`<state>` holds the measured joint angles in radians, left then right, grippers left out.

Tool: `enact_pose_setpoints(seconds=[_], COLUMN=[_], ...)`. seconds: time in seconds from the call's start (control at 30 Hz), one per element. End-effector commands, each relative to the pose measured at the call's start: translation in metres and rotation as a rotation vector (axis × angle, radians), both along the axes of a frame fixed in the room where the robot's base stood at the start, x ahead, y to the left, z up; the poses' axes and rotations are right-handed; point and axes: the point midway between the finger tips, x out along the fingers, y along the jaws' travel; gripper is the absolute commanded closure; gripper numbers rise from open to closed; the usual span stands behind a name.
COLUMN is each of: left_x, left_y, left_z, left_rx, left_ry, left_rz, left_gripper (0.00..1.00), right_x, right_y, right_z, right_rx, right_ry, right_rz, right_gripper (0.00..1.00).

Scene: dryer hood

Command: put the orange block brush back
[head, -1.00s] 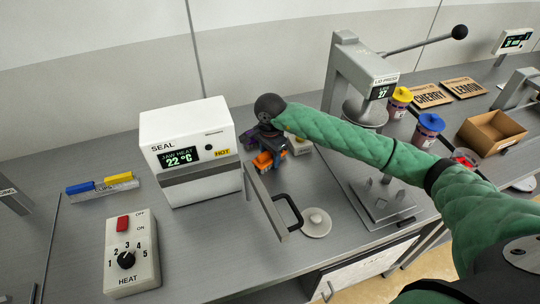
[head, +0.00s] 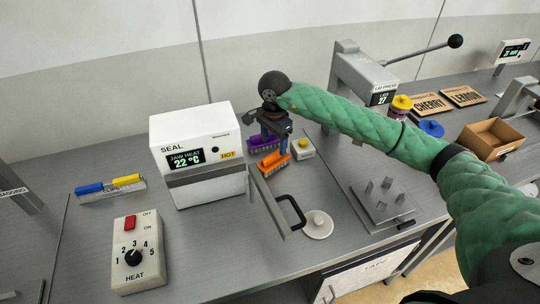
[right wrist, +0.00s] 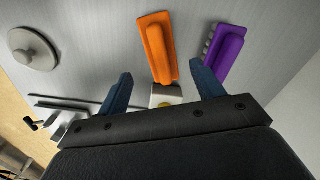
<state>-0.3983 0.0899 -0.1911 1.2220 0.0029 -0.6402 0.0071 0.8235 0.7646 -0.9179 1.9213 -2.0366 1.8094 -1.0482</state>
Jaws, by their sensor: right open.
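The orange block brush (head: 272,164) stands on the grey bench just right of the white SEAL machine, bristles down. It also shows in the right wrist view (right wrist: 158,45), between and beyond the fingertips. A purple block brush (head: 261,141) stands behind it, and shows to its right in the right wrist view (right wrist: 223,52). My right gripper (head: 276,138) is over the orange brush, with its blue fingers open and nothing held between them. In the head view the fingers partly cover both brushes. My left gripper is out of view.
The SEAL machine (head: 197,155) stands close left of the brushes. A white box with a yellow button (head: 302,149) is close on their right. A black-handled bar (head: 280,205) and a round knobbed lid (head: 318,225) are in front. The lid press (head: 365,75) stands further right.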

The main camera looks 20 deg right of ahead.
Motion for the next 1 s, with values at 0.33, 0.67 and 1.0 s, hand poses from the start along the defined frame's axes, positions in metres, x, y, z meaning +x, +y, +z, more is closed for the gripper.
enact_pose_setpoints(seconds=[0.33,0.67,1.0], left_x=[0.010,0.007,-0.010], left_y=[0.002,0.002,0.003], left_z=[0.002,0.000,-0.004], left_rx=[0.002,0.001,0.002], left_ry=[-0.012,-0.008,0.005], left_rz=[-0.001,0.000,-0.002], left_gripper=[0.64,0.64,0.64], right_x=[0.004,0.004,0.005], right_y=[-0.009,-0.010,-0.009], right_z=[0.034,0.036,0.051], right_rx=[0.000,0.000,0.000], right_ry=[0.000,0.000,0.000], right_rz=[-0.010,-0.010,-0.010], right_gripper=[0.33,0.33,0.33])
